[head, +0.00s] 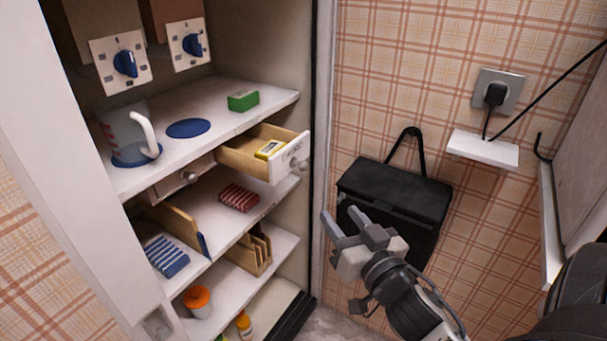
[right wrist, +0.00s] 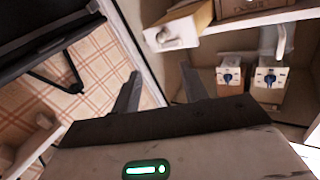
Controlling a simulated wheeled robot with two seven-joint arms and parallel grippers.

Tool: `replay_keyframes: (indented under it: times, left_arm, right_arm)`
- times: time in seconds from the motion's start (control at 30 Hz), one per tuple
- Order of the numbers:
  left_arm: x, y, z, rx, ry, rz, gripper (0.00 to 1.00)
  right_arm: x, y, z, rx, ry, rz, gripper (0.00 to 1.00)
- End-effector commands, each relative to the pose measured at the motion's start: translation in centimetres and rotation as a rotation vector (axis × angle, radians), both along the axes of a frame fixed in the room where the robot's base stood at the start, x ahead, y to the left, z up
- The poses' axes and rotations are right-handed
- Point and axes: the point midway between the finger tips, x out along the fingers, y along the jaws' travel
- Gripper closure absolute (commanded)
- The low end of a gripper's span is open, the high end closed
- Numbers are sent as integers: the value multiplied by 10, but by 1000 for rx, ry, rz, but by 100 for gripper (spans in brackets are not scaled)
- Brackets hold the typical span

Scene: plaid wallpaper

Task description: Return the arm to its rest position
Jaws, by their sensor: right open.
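My right gripper (head: 345,228) is open and empty. In the head view it is in front of the black bag, to the right of the cabinet and apart from the open drawer. In the right wrist view its two fingers (right wrist: 160,90) are spread with nothing between them. My left gripper is not in view.
A green box (head: 243,100) and a mug (head: 125,135) stand on that shelf. A black bag (head: 395,190) hangs on the wall beside a small white ledge (head: 483,149).

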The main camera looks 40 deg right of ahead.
Motion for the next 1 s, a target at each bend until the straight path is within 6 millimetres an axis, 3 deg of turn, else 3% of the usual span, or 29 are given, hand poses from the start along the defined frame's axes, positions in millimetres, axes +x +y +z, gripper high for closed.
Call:
replay_keyframes:
  times: [0.17,0.27,0.37,0.47,0.6,0.7,0.83,1.0]
  left_arm:
    - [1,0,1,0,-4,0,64]
    - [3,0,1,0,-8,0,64]
    - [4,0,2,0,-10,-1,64]
    - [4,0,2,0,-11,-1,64]
    - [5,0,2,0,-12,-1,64]
    - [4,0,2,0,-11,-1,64]
    - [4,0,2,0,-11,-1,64]
    - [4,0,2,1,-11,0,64]
  right_arm:
    - [0,0,-1,0,1,0,56]
    - [0,7,-13,-2,38,13,56]
    - [-3,29,-49,-13,149,59,56]
    - [-15,66,-99,-39,305,149,56]
    - [-42,120,-158,-85,495,309,56]
    - [-62,150,-184,-113,581,409,56]
    - [-77,171,-200,-134,633,486,56]
    - [-80,175,-202,-139,643,501,56]
